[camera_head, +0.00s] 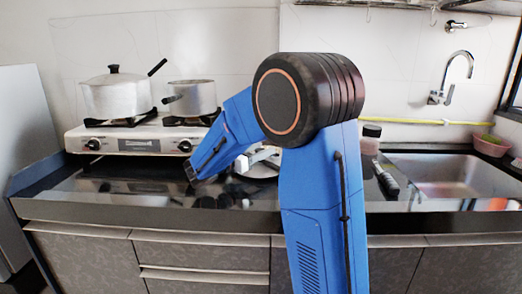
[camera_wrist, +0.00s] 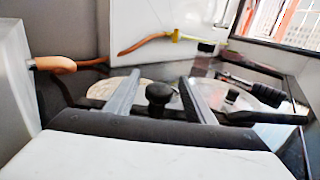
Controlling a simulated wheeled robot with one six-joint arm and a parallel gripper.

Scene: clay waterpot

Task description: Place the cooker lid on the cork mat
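In the wrist view, a pale round lid (camera_wrist: 103,88) with a black knob (camera_wrist: 158,93) lies on the dark counter. My gripper (camera_wrist: 160,76) is open, with one grey finger on each side of the knob and gaps on both sides. A second black knob (camera_wrist: 232,96) stands on another shiny disc right of the fingers. I cannot tell for sure which is the cooker lid. In the head view, a pale round edge (camera_head: 266,171) shows behind my arm, which hides most of my gripper. I cannot make out the cork mat.
A stove (camera_head: 140,137) with a lidded pot (camera_head: 116,97) and a saucepan (camera_head: 192,97) stands at the left. The sink (camera_head: 455,175) is at the right. Black-handled utensils (camera_head: 386,180) lie between my arm and the sink. The front-left counter looks clear.

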